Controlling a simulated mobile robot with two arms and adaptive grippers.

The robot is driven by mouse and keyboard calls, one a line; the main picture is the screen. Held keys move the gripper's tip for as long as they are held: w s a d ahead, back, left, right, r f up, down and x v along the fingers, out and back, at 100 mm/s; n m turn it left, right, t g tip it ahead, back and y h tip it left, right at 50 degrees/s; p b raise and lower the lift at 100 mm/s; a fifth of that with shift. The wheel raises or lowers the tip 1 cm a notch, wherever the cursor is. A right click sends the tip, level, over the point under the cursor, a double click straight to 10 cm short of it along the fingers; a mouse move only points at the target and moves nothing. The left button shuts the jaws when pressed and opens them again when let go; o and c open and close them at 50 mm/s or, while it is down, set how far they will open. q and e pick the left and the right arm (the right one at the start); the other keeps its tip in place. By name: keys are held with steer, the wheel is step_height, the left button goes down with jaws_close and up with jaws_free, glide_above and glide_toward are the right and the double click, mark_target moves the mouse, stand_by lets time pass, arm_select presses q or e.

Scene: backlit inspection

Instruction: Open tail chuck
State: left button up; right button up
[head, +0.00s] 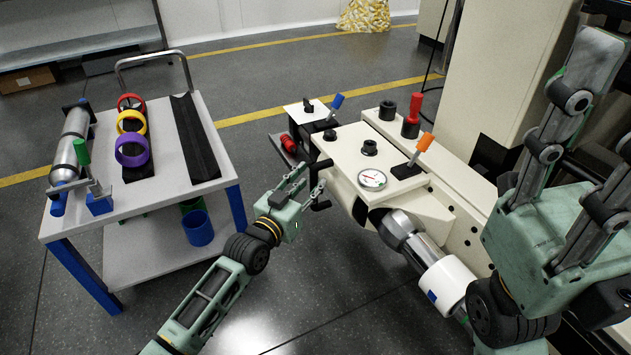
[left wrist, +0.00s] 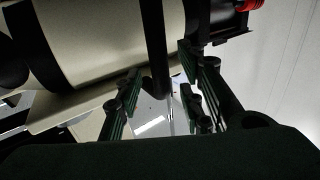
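The cream machine (head: 370,150) stands right of centre in the head view, with a silver cylinder (head: 400,228) at its near end. I cannot tell for sure which part is the tail chuck. A black handle bar (head: 321,165) sticks out at its left side. My left gripper (head: 306,186) is beside this handle, fingers towards it. In the left wrist view a dark bar (left wrist: 154,45) shows between the spread fingers of my left gripper (left wrist: 160,85); contact cannot be made out. My right gripper (head: 585,120) is large at the right edge, partly cut off, away from the handle.
Orange (head: 425,142) and blue (head: 337,101) levers, a dial gauge (head: 372,179) and a red knob (head: 416,103) stand on the machine. A white cart (head: 135,205) with coloured rings and a metal cylinder is at left.

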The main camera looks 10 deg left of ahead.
arm_select(q)
steer(key=shift+b+x, duration=0.45)
steer(key=shift+x, duration=1)
steer(key=shift+c, duration=0.4)
jaws_close()
